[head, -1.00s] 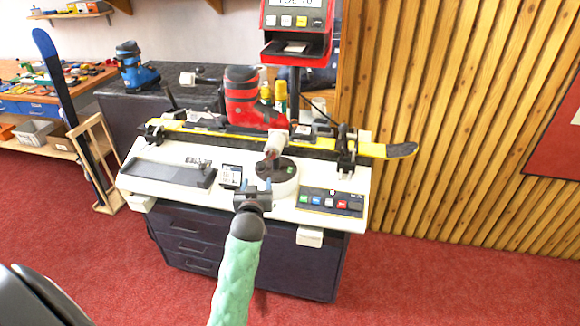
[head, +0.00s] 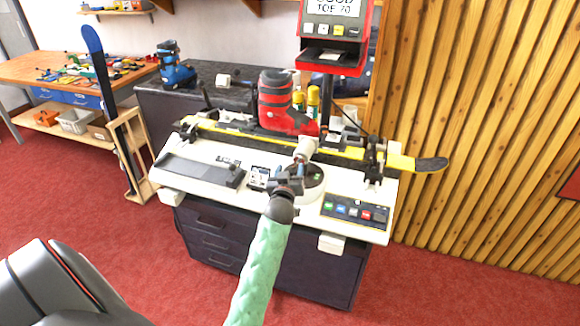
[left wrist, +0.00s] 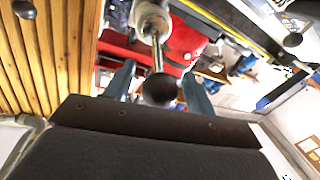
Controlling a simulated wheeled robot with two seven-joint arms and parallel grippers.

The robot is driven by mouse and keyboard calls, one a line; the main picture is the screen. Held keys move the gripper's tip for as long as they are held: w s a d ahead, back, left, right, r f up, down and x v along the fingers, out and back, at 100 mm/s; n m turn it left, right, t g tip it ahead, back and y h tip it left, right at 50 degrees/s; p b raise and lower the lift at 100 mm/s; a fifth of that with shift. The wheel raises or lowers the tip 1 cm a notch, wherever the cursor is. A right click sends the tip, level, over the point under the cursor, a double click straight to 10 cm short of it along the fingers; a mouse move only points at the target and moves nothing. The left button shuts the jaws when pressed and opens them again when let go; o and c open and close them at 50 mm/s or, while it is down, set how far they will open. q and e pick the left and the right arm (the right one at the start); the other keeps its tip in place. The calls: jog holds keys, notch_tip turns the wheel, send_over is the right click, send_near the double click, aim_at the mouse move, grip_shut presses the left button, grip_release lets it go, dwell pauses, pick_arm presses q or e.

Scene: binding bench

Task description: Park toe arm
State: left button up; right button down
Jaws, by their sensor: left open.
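The toe arm (head: 306,148) is a pale cylinder with a thin metal rod, above the round white base on the bench, in front of the red boot (head: 284,102). In the left wrist view its rod (left wrist: 157,55) ends in a dark ball knob (left wrist: 161,88). My left gripper (head: 288,180) is open just in front of the toe arm. In the left wrist view its two blue-grey fingers stand on either side of the ball; I cannot tell whether they touch it. My right gripper is not in view.
The white bench (head: 209,198) carries a yellow ski (head: 352,153), a grey tray (head: 200,170) and a button panel (head: 355,211). A red display (head: 334,32) reading "TOE 70" stands behind. A blue ski in a wooden stand (head: 140,150) is at left. Red carpet lies open in front.

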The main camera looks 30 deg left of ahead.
pick_arm(q)
jog(key=shift+w+a, duration=0.15)
jog(key=shift+w, duration=0.2)
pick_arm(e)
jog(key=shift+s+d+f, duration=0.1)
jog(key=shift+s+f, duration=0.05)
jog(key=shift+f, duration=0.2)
pick_arm(q)
grip_shut()
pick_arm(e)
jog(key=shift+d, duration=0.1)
